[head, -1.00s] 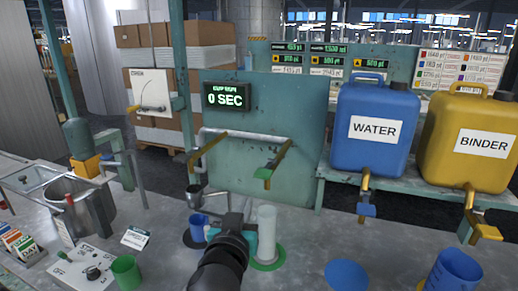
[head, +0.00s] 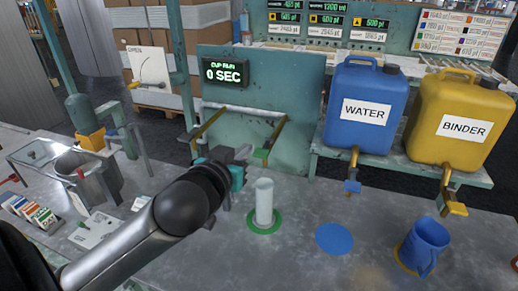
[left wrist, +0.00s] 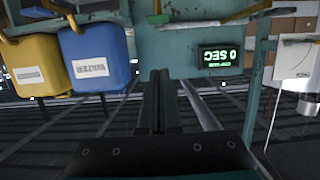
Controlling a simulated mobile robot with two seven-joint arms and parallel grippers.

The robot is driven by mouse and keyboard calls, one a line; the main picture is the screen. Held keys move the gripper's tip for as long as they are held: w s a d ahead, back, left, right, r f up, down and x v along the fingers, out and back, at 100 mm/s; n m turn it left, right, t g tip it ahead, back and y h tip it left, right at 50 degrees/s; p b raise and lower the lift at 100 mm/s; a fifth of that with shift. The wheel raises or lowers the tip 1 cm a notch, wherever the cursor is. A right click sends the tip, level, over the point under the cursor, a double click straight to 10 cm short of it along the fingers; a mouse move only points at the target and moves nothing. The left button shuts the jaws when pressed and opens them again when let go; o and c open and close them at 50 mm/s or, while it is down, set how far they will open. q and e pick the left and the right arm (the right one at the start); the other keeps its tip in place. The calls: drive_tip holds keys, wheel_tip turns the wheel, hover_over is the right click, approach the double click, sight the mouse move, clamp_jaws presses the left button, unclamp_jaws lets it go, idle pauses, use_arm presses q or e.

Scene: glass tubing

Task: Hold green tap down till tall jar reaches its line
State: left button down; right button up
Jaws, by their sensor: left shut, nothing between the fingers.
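The green tap (head: 262,153) is the lever at the low end of a brass pipe on the teal panel. The tall jar (head: 264,203) is a pale upright cylinder on a green ring (head: 250,228), below the tap; I cannot make out its line or any liquid. My left gripper (head: 243,152) is shut and empty, just left of the tap in the head view; I cannot tell whether it touches. Its closed fingers (left wrist: 160,85) also show in the left wrist view, which is upside down. My right gripper is out of view.
A display (head: 225,71) reads 0 SEC. Blue WATER (head: 366,107) and yellow BINDER (head: 458,122) containers stand on a shelf at right. A blue jug (head: 424,245) and a blue disc (head: 334,239) are at the front right. A metal pot (head: 88,175) stands at left.

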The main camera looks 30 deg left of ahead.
use_arm(q)
drive_tip(key=shift+w, duration=0.1)
drive_tip(key=b, duration=0.2)
approach(265, 148)
drive_tip(key=w+r, duration=0.4)
drive_tip(key=shift+w+a+f, duration=0.1)
drive_tip(key=shift+a+f, duration=0.05)
drive_tip(key=shift+f, duration=0.55)
drive_tip(key=shift+w+a+f, duration=0.1)
drive_tip(key=shift+a+f, duration=0.05)
drive_tip(key=shift+f, duration=0.55)
drive_tip(key=shift+w+a+f, duration=0.15)
drive_tip(key=shift+f, duration=0.5)
drive_tip(key=f+t+b, duration=0.2)
drive_tip(key=b, duration=0.4)
drive_tip(key=f+t+y+b, duration=0.1)
drive_tip(key=b, duration=0.5)
drive_tip(key=shift+s+f+t, duration=0.2)
drive_tip(key=shift+f+t, duration=0.2)
